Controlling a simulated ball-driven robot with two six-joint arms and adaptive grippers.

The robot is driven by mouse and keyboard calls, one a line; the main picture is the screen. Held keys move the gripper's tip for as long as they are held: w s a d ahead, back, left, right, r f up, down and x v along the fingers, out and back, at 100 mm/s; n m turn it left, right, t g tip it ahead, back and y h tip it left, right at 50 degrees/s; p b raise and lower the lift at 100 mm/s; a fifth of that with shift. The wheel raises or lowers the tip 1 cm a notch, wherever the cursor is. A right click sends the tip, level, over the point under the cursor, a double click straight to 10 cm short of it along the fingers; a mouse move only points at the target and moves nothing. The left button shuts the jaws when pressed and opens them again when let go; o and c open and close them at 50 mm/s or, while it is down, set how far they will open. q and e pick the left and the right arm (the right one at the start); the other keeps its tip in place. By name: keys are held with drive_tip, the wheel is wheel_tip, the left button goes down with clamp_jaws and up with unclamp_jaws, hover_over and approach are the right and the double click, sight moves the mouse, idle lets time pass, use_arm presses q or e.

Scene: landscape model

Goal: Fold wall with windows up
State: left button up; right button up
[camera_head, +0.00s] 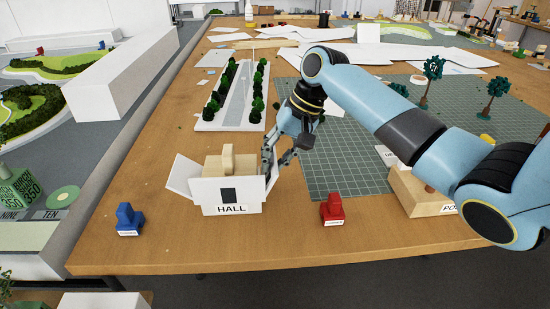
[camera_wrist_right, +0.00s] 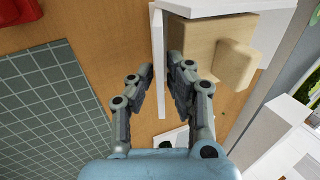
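The hall model (camera_head: 232,195) stands near the table's front edge, its upright front wall lettered HALL with a dark door. A wooden block (camera_head: 218,165) sits inside; it also shows in the wrist view (camera_wrist_right: 205,45). A left white wall (camera_head: 183,174) leans outward. A thin right wall (camera_wrist_right: 158,65) is seen nearly edge-on between the fingers of my right gripper (camera_wrist_right: 157,78). These fingers are apart, with gaps beside the wall. A white piece with dark marks (camera_wrist_right: 172,138) lies beyond, partly hidden by the gripper; I cannot tell whether these are windows. My left gripper is out of view.
A blue figure (camera_head: 129,219) stands left of the hall and a red one (camera_head: 332,209) right of it. A tree-lined road board (camera_head: 233,105) lies behind. A green grid mat (camera_head: 335,165) and a wooden block model (camera_head: 418,195) are to the right.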

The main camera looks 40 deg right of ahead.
clamp_jaws()
drive_tip(key=shift+r+p, duration=0.15)
drive_tip(key=shift+p, duration=0.15)
drive_tip(key=a+g+h+p, duration=0.1)
drive_tip(key=p, duration=0.2)
drive_tip(key=w+a+g+h+p, duration=0.1)
drive_tip(key=h+p, duration=0.1)
drive_tip(key=p, duration=0.2)
drive_tip(key=shift+w+a+r, duration=0.1)
drive_tip(key=shift+w+r, duration=0.05)
drive_tip(key=shift+r, duration=0.25)
drive_tip(key=shift+w+a+f+h+p, duration=0.1)
drive_tip(key=shift+f+h+p, duration=0.05)
drive_tip(key=shift+h+p, duration=0.2)
drive_tip(key=shift+f, duration=0.2)
drive_tip(key=shift+o, duration=2.1)
unclamp_jaws()
drive_tip(key=shift+r, duration=0.1)
